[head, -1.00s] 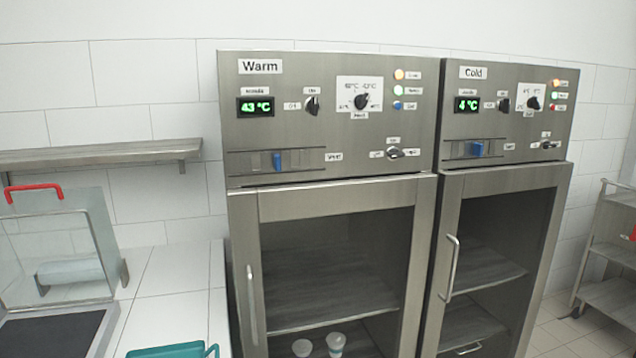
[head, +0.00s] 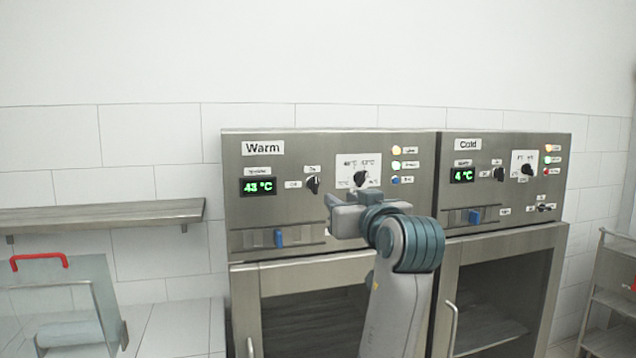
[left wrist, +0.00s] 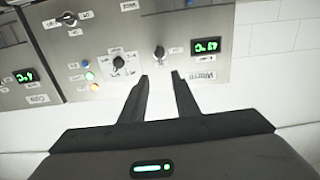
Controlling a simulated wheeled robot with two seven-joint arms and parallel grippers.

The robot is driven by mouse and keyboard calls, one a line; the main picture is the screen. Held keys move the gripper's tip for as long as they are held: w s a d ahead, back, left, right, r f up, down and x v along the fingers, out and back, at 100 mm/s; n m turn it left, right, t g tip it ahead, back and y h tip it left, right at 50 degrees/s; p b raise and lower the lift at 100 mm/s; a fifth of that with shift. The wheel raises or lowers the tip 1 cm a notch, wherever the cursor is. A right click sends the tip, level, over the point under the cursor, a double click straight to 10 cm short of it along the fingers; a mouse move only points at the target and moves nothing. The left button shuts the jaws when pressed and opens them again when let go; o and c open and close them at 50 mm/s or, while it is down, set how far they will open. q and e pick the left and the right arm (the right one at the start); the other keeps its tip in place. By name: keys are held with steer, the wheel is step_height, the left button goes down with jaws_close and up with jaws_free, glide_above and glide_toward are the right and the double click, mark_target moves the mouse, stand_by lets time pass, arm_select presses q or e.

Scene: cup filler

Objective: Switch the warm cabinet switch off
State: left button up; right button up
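The warm cabinet (head: 238,215) has a small black rotary switch (head: 313,185) right of its green 43 °C display (head: 258,186). An On label is above the switch and an Off label to its left. The knob looks roughly upright, toward On. My left gripper (head: 332,208) is in front of the panel, below and right of the switch in the head view. In the upside-down left wrist view, the two fingers of my left gripper (left wrist: 160,78) are apart with nothing between them. The switch (left wrist: 160,52) shows just beyond the tips, not touched. My right gripper is not in view.
A larger temperature dial (head: 361,178) and coloured lights (head: 396,165) are close beside the switch. A blue slider (head: 278,237) is lower on the panel. The cold cabinet (head: 490,215) stands to the right. A wall shelf (head: 100,215) is at the left.

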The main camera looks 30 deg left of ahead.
mark_target(316, 184)
arm_select(q)
steer(key=shift+w+a, duration=0.1)
stand_by(0.3)
steer(key=p+x, duration=0.8)
steer(key=x, duration=0.7)
steer(key=shift+w+a, duration=0.25)
steer(key=shift+w, duration=0.05)
steer(key=shift+p+x, duration=0.4)
steer(key=shift+x, duration=0.35)
steer(key=shift+f, duration=0.1)
jaws_close()
